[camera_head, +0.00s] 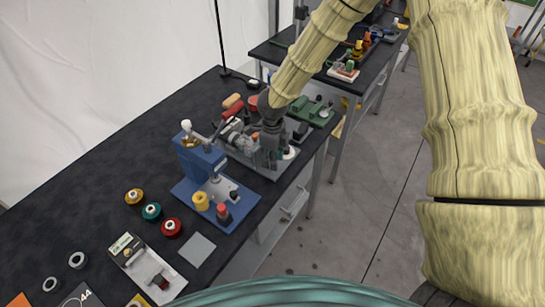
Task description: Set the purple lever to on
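I cannot pick out a purple lever in this view; it may be hidden or too small to tell. My gripper (262,142) is dark grey, at the end of my arm in its pale yellow cover. It is low over a grey device (270,171) near the right edge of the near table. The gripper and arm hide part of that device. The fingers blend with the grey parts, so I cannot tell whether they are open, shut or touching anything.
A blue press (200,158) with a white-knobbed handle stands just left of my gripper. Behind are a green device (312,112) and red parts. Yellow, teal and red round pieces (152,211) lie at front left. The near table's (85,180) left part is clear.

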